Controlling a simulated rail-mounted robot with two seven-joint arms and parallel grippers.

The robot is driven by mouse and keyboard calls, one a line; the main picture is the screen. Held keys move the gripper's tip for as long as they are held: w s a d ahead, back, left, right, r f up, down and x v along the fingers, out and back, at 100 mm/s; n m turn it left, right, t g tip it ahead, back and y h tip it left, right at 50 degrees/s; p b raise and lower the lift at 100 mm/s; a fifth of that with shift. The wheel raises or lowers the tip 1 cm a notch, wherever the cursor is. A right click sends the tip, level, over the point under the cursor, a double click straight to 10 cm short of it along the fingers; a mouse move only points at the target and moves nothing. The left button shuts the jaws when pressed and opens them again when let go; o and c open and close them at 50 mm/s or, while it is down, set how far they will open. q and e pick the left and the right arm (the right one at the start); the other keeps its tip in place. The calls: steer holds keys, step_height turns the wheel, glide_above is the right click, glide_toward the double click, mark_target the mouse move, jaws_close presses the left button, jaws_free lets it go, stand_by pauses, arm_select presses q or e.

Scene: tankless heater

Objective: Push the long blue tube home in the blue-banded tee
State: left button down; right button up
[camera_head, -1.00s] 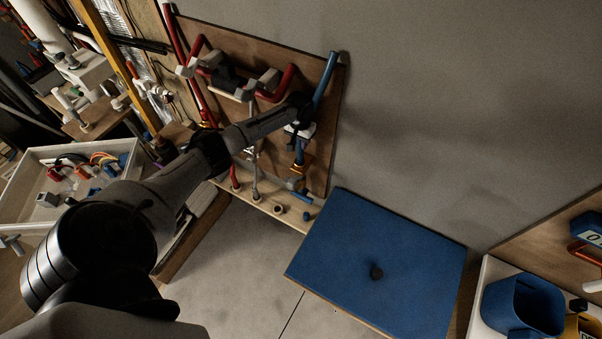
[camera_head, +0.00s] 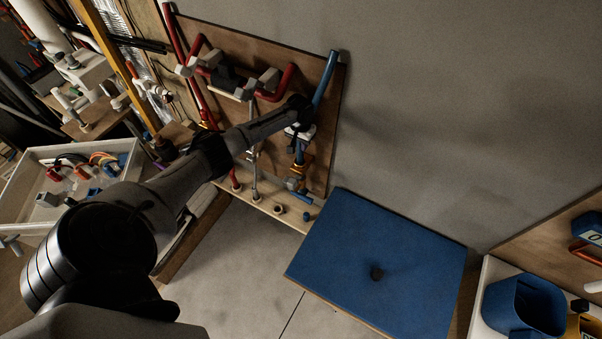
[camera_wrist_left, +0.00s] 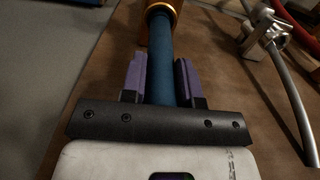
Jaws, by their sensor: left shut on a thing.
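The long blue tube (camera_head: 327,80) runs down the right side of the wooden backboard, slanting in the head view. My left gripper (camera_head: 299,135) is at its lower part. In the left wrist view the purple pads of the left gripper (camera_wrist_left: 163,80) stand on both sides of the blue tube (camera_wrist_left: 160,50), shut on it. Beyond the pads the tube meets an orange-gold collar (camera_wrist_left: 162,8). The collar shows in the head view (camera_head: 298,167), with a grey-blue fitting (camera_head: 293,183) just below it. I cannot tell whether this fitting is the blue-banded tee or how deep the tube sits.
Red pipes (camera_head: 276,96) and grey fittings share the backboard (camera_head: 310,70) to the left. A blue-topped table (camera_head: 380,250) stands at the lower right. A white tray (camera_head: 35,225) of parts is at the left. A grey pipe (camera_wrist_left: 292,110) runs beside the tube.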

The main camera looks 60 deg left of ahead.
arm_select(q)
steer(key=shift+f, duration=0.4)
stand_by(0.3)
steer(key=c, duration=0.8)
jaws_free()
step_height(320, 180, up, 14)
steer(key=shift+f+b, duration=0.1)
steer(key=shift+b, duration=0.65)
